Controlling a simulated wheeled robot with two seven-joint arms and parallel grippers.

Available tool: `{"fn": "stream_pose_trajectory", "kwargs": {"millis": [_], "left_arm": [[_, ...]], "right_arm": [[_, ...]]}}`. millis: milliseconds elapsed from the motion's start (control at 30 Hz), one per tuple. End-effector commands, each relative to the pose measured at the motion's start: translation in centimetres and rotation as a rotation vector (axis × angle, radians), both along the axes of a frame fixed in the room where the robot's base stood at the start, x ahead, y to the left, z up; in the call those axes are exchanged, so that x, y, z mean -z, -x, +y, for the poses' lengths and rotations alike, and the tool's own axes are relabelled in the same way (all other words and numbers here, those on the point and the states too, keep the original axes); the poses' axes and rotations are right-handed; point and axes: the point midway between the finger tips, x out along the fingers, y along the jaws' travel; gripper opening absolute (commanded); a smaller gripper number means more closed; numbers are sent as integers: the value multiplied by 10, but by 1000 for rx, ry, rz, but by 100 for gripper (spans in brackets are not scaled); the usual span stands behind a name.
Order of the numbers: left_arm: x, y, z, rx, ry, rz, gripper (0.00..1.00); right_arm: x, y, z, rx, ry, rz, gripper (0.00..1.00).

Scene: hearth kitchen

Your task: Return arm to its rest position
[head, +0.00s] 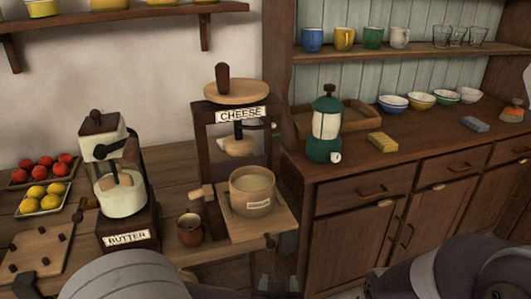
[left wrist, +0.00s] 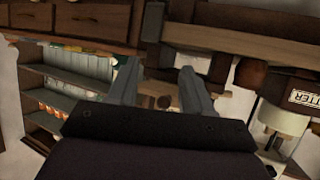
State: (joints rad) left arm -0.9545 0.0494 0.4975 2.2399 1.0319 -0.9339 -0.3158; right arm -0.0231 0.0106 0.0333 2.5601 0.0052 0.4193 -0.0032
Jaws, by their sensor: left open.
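My left arm comes in along the bottom edge of the head view. My left gripper (head: 278,284) shows there only in part, low in front of the gap between the wooden table and the dresser. In the left wrist view my left gripper (left wrist: 157,80) has its two fingers well apart, with nothing between them. Part of my right arm (head: 450,272) shows at the bottom right of the head view; its gripper is out of view.
The table holds the butter machine (head: 123,195), a small brown jug (head: 190,229) and the cheese press (head: 205,150) with a tub (head: 252,190). The dresser (head: 350,198) at right bears a green French press (head: 325,130), a yellow sponge (head: 382,142) and bowls.

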Motion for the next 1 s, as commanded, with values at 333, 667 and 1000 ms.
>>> {"fn": "stream_pose_trajectory", "kwargs": {"millis": [333, 667, 1000], "left_arm": [[50, 44, 158, 20, -5, 799, 50], [-49, 93, 214, -54, -68, 1026, 50], [-130, 93, 213, -51, -68, 1025, 50]], "right_arm": [[0, 0, 0, 0, 0, 0, 68], [-101, 0, 0, 0, 0, -1, 68], [-182, 0, 0, 0, 0, 0, 68]]}}
